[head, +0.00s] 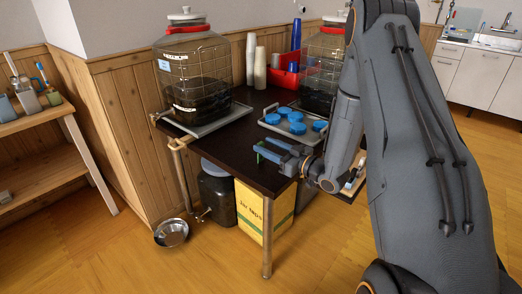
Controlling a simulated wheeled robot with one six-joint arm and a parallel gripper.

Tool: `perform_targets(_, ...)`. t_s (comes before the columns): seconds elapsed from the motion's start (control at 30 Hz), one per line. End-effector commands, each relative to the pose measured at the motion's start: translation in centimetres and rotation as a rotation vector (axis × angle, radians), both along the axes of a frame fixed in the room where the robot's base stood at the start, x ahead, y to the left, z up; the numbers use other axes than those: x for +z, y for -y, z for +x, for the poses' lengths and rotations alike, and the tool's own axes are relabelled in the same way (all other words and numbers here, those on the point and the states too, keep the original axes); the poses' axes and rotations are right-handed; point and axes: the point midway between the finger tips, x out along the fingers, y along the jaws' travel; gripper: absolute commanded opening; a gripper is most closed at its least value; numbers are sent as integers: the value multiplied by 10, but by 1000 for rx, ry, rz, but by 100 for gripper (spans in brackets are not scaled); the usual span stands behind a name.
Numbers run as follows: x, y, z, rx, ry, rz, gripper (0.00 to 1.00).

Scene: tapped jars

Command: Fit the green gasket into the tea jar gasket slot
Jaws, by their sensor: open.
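My gripper (264,149) is open, with its blue fingers over the front right part of the dark tabletop. A small green bit (259,158) shows right at the fingertips. It may be the green gasket, but it is too small to tell its shape or whether it touches the fingers. A large glass jar (188,62) with dark contents and a white lid stands at the table's back left. A second such jar (322,45) stands at the back right, partly hidden by my arm. No label tells me which is the tea jar, and no gasket slot can be made out.
Several blue round pieces lie on a grey tray (270,126) just behind my gripper. Cup stacks (255,62) and a red holder (285,79) stand at the back. Under the dark table (225,150) are another jar (217,195) and a yellow box (250,213). A metal bowl (171,233) sits on the floor.

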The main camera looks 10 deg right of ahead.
Motion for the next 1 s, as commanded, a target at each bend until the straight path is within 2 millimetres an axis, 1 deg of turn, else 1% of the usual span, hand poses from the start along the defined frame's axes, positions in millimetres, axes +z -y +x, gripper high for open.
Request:
perform_targets(0.1, 0, -10, 15, 3, 0, -1, 42)
perform_targets(0.2, 0, -16, 23, 2, 0, -1, 42)
perform_targets(0.3, -1, -18, 27, 1, -1, -1, 42)
perform_targets(0.5, -1, -18, 27, 0, -1, -1, 42)
perform_targets(0.67, -1, -18, 27, 0, -1, -1, 15)
perform_targets(0.7, -1, -18, 27, 0, -1, -1, 8)
perform_targets(0.77, -1, -18, 27, 0, -1, -1, 0)
perform_targets(1.0, 0, -18, 27, 0, -1, -1, 0)
